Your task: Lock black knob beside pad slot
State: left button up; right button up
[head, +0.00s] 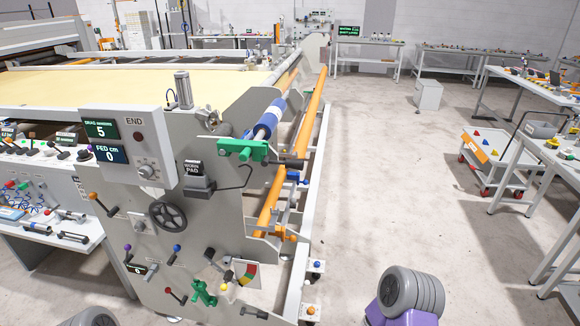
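On the grey end panel of the machine, a black box (198,190) sits under a small dark label that seems to read "WORN PAD" (193,167). I take this to be the pad slot. A thin black cable or rod curves from it to the right. A black rod-like handle (289,163) sticks out to the right below a green clamp (240,150). I cannot tell which small black part is the knob, or whether it is locked. Neither gripper shows; only parts of my arms appear at the bottom edge.
A black handwheel (168,215) and several coloured levers are on the panel. A display box (122,148) reads 5 and 0. An orange rail (298,150) runs along the machine's side. Open floor (390,180) lies to the right, with a white cart (495,160) and tables beyond.

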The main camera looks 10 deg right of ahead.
aim_at(298, 164)
jog(key=u, duration=0.1)
jog(key=i, duration=0.9)
jog(key=z, duration=0.25)
